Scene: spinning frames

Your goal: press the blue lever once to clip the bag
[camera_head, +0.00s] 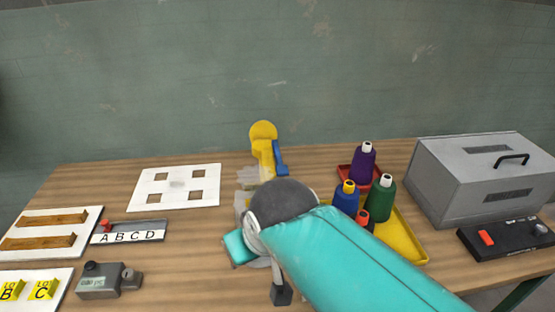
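The blue lever (281,158) slopes down the right side of a yellow clipping device (263,140), which stands upright near the back middle of the table. A pale, see-through bag (250,177) seems to lie at the foot of the device; my arm partly hides it. My teal arm reaches in from the lower right, and its grey joint covers the table just in front of the device. A dark tip (281,295) of my gripper shows below the joint, nearer to me than the lever and apart from it. Whether its fingers are open cannot be seen.
Purple, blue and green thread cones (386,197) stand on red and yellow trays (410,244) to the right. A grey metal box (470,180) and a black switch panel (507,240) are at far right. A white board with square holes (150,190) lies to the left.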

